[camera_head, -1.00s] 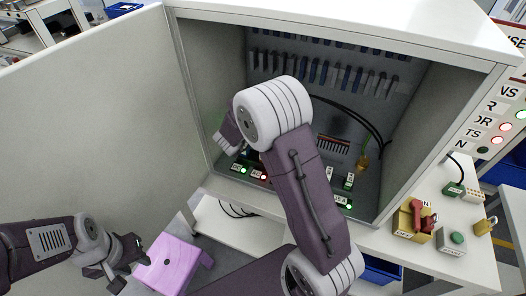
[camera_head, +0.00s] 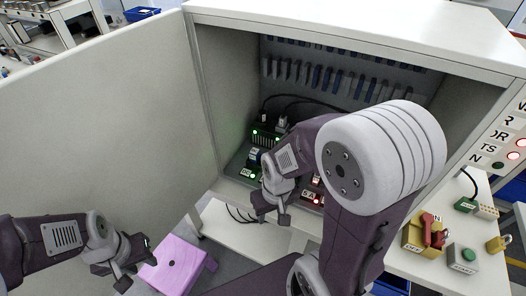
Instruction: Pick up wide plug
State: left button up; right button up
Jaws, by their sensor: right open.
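I cannot make out a wide plug for certain in the head view. Inside the open cabinet, a dark green-lit unit (camera_head: 268,137) has plugs on top at the back left. Small connector blocks (camera_head: 252,165) with green and red lights sit on the cabinet floor in front of it. My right gripper (camera_head: 273,212) is open and empty, pointing down at the cabinet's front edge, left of a red-lit block (camera_head: 311,196). My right arm hides the right part of the cabinet floor. My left gripper (camera_head: 136,264) is outside at the lower left, its fingers apart and empty.
The open cabinet door (camera_head: 95,130) fills the left side. A pink stool (camera_head: 176,262) stands below. A yellow box with a red switch (camera_head: 426,235), a grey button box (camera_head: 462,258) and a padlock (camera_head: 497,244) sit on the right shelf. Rows of dark strips (camera_head: 320,78) line the back wall.

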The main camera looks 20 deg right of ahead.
aim_at(466, 205)
jog(key=z, duration=2.85)
jog(key=l+u, duration=0.25)
jog(key=u, duration=0.2)
jog(key=l+u, duration=0.2)
jog(key=u, duration=0.3)
jog(key=k+l+u, duration=0.1)
jog(key=u, duration=0.35)
jog(key=i+l, duration=0.2)
jog(key=i, duration=0.3)
